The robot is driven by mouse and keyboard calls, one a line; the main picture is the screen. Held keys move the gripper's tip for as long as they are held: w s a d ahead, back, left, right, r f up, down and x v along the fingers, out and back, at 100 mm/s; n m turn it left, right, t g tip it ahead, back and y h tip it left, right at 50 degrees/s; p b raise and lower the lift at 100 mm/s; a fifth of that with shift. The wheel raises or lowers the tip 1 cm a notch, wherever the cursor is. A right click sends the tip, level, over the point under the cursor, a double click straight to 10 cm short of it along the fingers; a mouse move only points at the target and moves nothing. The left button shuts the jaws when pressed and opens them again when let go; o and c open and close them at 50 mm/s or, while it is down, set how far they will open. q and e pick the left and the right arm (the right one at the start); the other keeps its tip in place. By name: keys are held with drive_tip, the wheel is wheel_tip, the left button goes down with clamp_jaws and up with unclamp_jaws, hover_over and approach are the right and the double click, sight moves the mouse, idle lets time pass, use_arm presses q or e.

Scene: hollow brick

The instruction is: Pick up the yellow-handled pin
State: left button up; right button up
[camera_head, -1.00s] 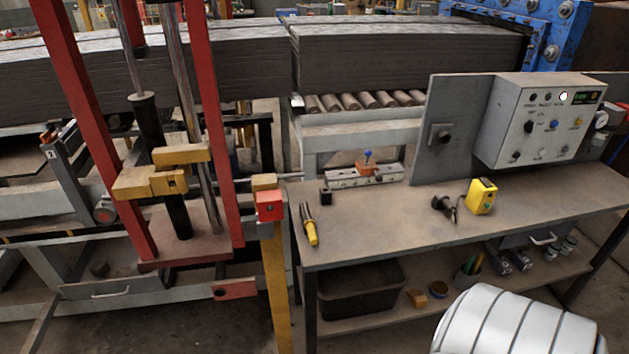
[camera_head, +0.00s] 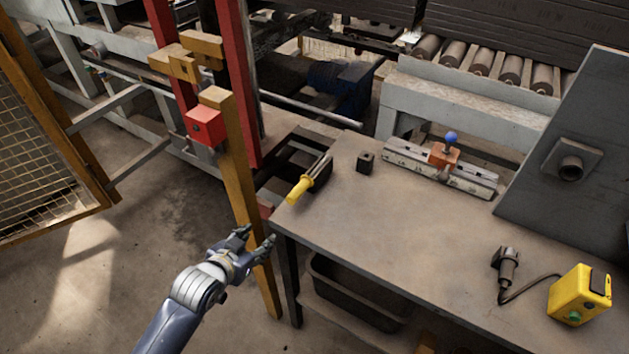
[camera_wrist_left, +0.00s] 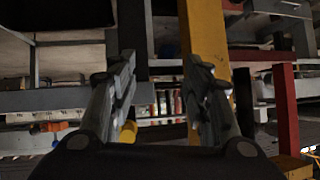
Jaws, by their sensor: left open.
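The yellow-handled pin (camera_head: 308,181) lies at the left end of the grey workbench (camera_head: 400,235) in the head view. Its yellow handle points toward the bench's near left edge and its dark shaft points away. My left gripper (camera_head: 257,240) is open and empty, in front of the bench's left corner, nearer than the pin and apart from it. In the left wrist view the two fingers of my left gripper (camera_wrist_left: 165,90) stand apart, and a yellow end, likely the pin's handle (camera_wrist_left: 128,132), shows beside the left finger. My right gripper is not in view.
A yellow post (camera_head: 240,190) with a red box (camera_head: 205,127) stands close beside my left gripper. A small black block (camera_head: 366,162), a rail fixture (camera_head: 440,168), a black corded tool (camera_head: 506,265) and a yellow box (camera_head: 580,295) sit on the bench. A black bin (camera_head: 360,295) is below.

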sight(292, 197)
use_arm(q)
drive_tip(key=d+r+m+t+h+b, duration=0.1)
drive_tip(key=d+r, duration=0.2)
drive_tip(key=r, duration=0.3)
drive_tip(key=d+r+m+h+b, duration=0.1)
drive_tip(key=d+r+h, duration=0.15)
drive_tip(key=r, duration=0.25)
drive_tip(key=shift+y, duration=0.45)
drive_tip(key=x, duration=0.4)
drive_tip(key=shift+w+d+r+p, duration=0.2)
drive_tip(key=shift+d+p, duration=0.1)
drive_tip(key=shift+d, duration=0.2)
drive_tip(key=shift+w+d+f, duration=0.15)
drive_tip(key=shift+w, duration=0.1)
drive_tip(key=x, duration=0.4)
drive_tip(key=shift+w+f, duration=0.25)
drive_tip(key=c, duration=0.8)
clamp_jaws()
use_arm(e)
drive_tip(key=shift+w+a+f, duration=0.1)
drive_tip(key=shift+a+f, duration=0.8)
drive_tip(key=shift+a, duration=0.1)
